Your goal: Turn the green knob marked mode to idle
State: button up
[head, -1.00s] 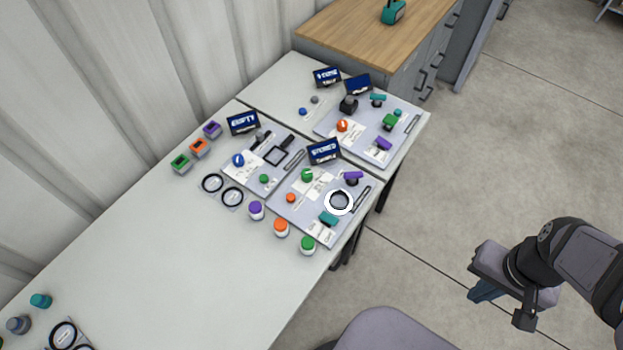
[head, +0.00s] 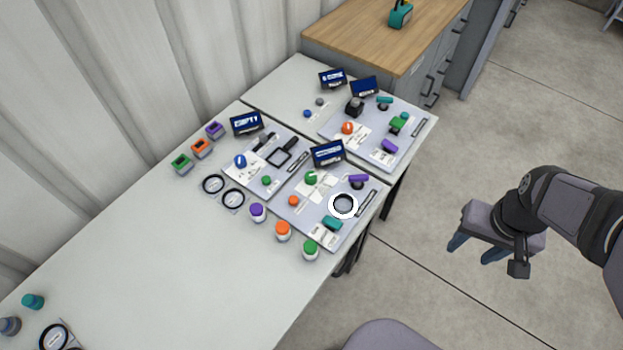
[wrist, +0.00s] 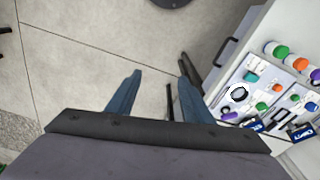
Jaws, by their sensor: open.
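A green knob (head: 311,178) with a white label sheet beside it stands on the near grey panel (head: 283,211); the markings are too small to read, so I cannot tell its setting. It also appears in the wrist view (wrist: 261,106). Another small green round piece (head: 266,181) is on the panel to its left. My gripper (head: 474,250) is open and empty, over the floor right of the table and well apart from the panels. In the wrist view its two blue fingers (wrist: 160,64) are spread, with floor between them.
The near panel also holds an orange button (head: 293,201), a white ring (head: 343,205), a teal piece (head: 332,223) and a purple handle (head: 358,178). A display (head: 327,153) stands behind. Lidded jars (head: 283,231) line the front.

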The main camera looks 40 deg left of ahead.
jog(key=w+a+f+n+b, duration=0.35)
jog(key=w+a, duration=0.25)
jog(key=a, duration=0.5)
jog(key=n+t+y+b, duration=0.2)
jog(key=n+y+b, duration=0.25)
jog(key=b, duration=0.35)
send_near(311, 176)
jog(key=a, duration=0.1)
jog(key=shift+h, duration=0.45)
jog(key=shift+p+x, duration=0.8)
jog(key=shift+x, duration=3.15)
jog(key=shift+w, duration=0.1)
jog(key=c, duration=1)
